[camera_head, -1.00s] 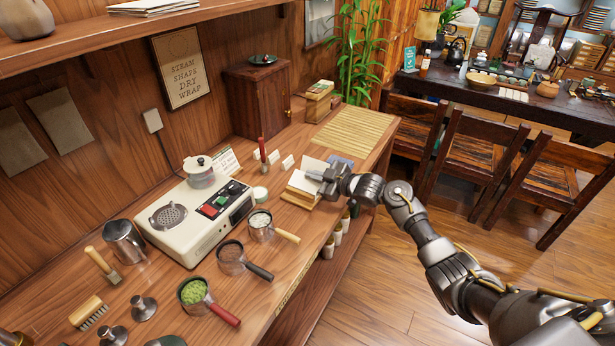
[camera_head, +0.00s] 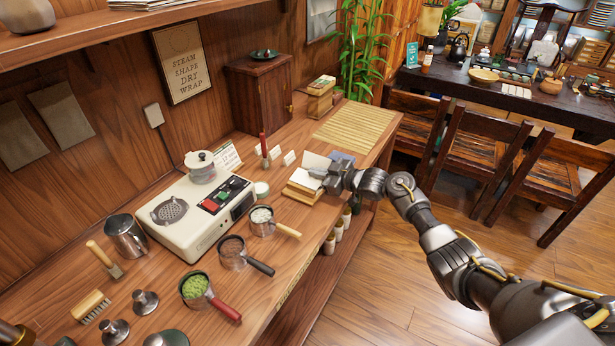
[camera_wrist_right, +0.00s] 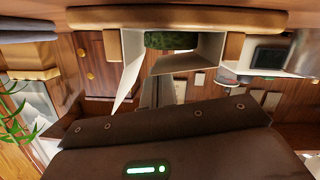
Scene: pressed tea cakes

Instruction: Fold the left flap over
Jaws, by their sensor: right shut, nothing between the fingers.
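A white paper wrapper (camera_head: 316,163) lies on a small wooden stand (camera_head: 300,191) near the counter's front edge, with some of its paper raised. In the right wrist view, which looks upside down, a dark green tea cake (camera_wrist_right: 170,41) shows between white flaps. One flap (camera_wrist_right: 131,66) stands out at the picture's left, another (camera_wrist_right: 203,52) at the right. My right gripper (camera_head: 320,176) is at the wrapper's right side, shut and empty. Its fingers (camera_wrist_right: 165,92) also show in the wrist view, close to the flaps; whether they touch paper I cannot tell. My left gripper is not visible.
A bamboo mat (camera_head: 357,130) lies behind the stand, and small white cards (camera_head: 289,158) stand to its left. A steamer (camera_head: 195,213) and several handled cups, one a white-filled cup (camera_head: 262,220), are on the left. The counter's front edge is close to the stand.

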